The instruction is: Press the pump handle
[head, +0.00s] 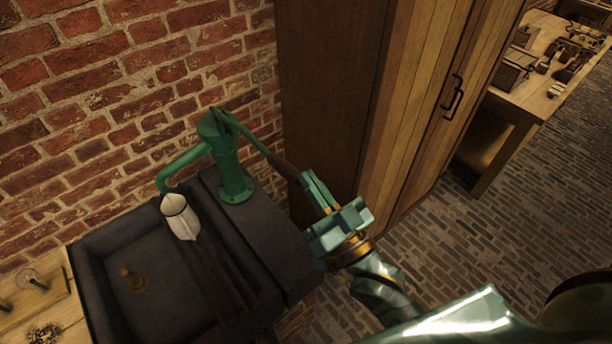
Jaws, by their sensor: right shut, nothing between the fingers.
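A green hand pump (231,170) stands on the back ledge of the dark sink. Its spout curves left and down over a white jug (181,217) in the sink. The pump handle (254,143) slopes from the pump's top down to the right and ends in a brown grip. My right gripper (312,186) is shut and empty, its fingers close by the low end of the handle. I cannot tell whether they touch it. The fingers hide part of the handle's end. My left gripper is not in view.
The dark stone sink (110,225) has a brass drain piece (133,280) inside. A brick wall stands behind the pump. A wooden cabinet (400,110) rises right behind my gripper. A wooden bench (25,300) is at lower left, and a workbench (535,95) at far right.

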